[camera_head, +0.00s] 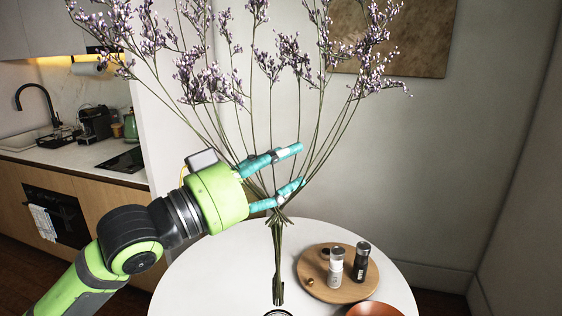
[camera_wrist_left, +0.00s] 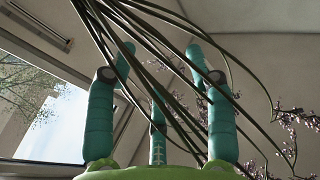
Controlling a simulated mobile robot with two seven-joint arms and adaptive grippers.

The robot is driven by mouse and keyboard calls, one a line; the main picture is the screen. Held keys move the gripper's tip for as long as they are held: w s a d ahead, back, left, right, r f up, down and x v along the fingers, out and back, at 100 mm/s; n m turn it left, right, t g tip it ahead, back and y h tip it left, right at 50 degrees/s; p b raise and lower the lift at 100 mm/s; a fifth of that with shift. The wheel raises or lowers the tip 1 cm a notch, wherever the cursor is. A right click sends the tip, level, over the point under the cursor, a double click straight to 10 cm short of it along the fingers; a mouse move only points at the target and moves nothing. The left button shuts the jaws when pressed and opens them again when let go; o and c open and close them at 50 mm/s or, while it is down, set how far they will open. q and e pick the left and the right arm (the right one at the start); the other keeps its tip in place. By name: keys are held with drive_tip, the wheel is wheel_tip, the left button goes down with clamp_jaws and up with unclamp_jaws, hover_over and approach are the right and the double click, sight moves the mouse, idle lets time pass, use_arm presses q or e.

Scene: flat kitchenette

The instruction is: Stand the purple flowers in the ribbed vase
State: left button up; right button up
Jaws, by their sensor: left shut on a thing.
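The purple flowers (camera_head: 275,66) are a tall, wide bunch on thin green stems, upright in the head view. My left gripper (camera_head: 300,165) comes in from the left and is shut on the stems, just above where they gather. The stem ends hang down over the round table. Right below them, at the bottom edge, shows a small round rim (camera_head: 278,313), mostly cut off; it may be the ribbed vase, but I cannot see its ribs. I cannot tell whether the stems are above or inside it. In the left wrist view the stems (camera_wrist_left: 165,60) cross between the teal fingers.
The white round table (camera_head: 205,275) carries a wooden board (camera_head: 312,264) with a white-bodied shaker (camera_head: 335,270) and a dark shaker (camera_head: 361,262). An orange bowl (camera_head: 374,310) is partly cut off at the bottom. A kitchen counter (camera_head: 80,160) stands at the left. The table's left side is clear.

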use_arm(q)
drive_tip(key=shift+a+f+b, duration=0.1)
drive_tip(key=shift+f+b, duration=0.4)
drive_tip(key=shift+f, duration=0.1)
drive_tip(key=b, duration=0.4)
hover_over(277, 298)
drive_tip(key=f, duration=0.4)
drive_tip(key=shift+w+d+f, duration=0.15)
drive_tip(key=shift+w+d, duration=0.05)
drive_tip(key=shift+d, duration=0.1)
drive_tip(key=shift+f+b, duration=2.1)
drive_tip(key=shift+f, duration=1.35)
drive_tip(key=shift+f+b, duration=4.5)
drive_tip(key=shift+f, duration=2.8)
